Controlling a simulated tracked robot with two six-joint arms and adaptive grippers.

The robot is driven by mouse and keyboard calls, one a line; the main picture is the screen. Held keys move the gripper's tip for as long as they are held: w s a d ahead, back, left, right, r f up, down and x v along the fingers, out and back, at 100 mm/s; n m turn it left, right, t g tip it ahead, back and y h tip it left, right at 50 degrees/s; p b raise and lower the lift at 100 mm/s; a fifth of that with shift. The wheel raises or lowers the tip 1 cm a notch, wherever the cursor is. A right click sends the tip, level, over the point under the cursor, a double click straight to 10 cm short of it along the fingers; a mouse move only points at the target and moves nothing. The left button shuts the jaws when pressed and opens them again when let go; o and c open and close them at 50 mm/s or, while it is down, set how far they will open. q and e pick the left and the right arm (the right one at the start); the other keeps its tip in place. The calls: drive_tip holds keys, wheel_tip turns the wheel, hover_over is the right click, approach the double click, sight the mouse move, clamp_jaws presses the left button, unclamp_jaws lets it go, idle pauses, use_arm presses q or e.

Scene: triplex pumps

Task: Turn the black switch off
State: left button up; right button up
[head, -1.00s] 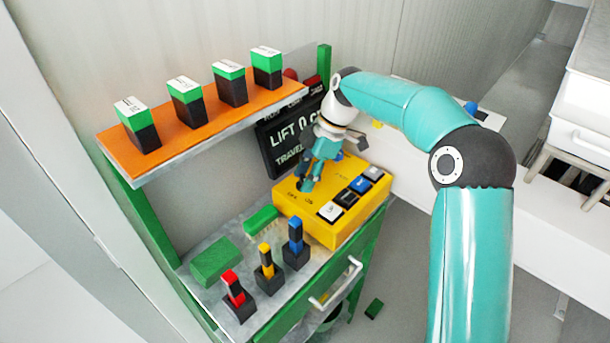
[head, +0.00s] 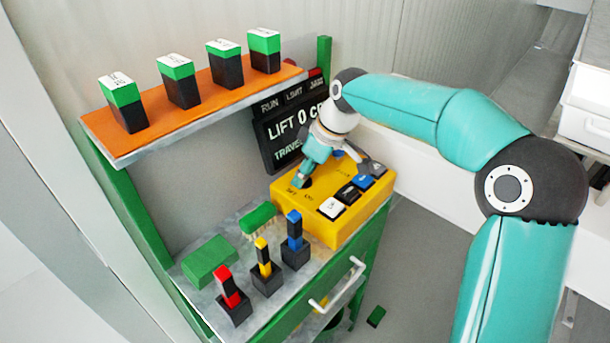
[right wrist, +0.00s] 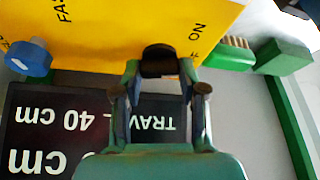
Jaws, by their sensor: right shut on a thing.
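My right gripper (head: 303,181) reaches down to the back left part of the box top and partly hides the knob. In the right wrist view its two fingers (right wrist: 160,78) stand on either side of the knob and are shut on it. The knob's exact pointing direction is hard to tell. My left gripper is not in view.
A dark display (head: 285,132) stands behind. An orange shelf (head: 195,108) carries several green-black blocks.

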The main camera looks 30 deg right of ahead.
drive_tip(key=shift+r+m+t+h, duration=0.1)
drive_tip(key=shift+m+t+h, duration=0.35)
drive_tip(key=shift+m, duration=1.05)
drive_tip(key=o, duration=0.9)
drive_tip(key=shift+c, duration=0.2)
drive_tip(key=v, duration=1.1)
drive_tip(key=shift+r, duration=0.4)
drive_tip(key=shift+s, duration=0.1)
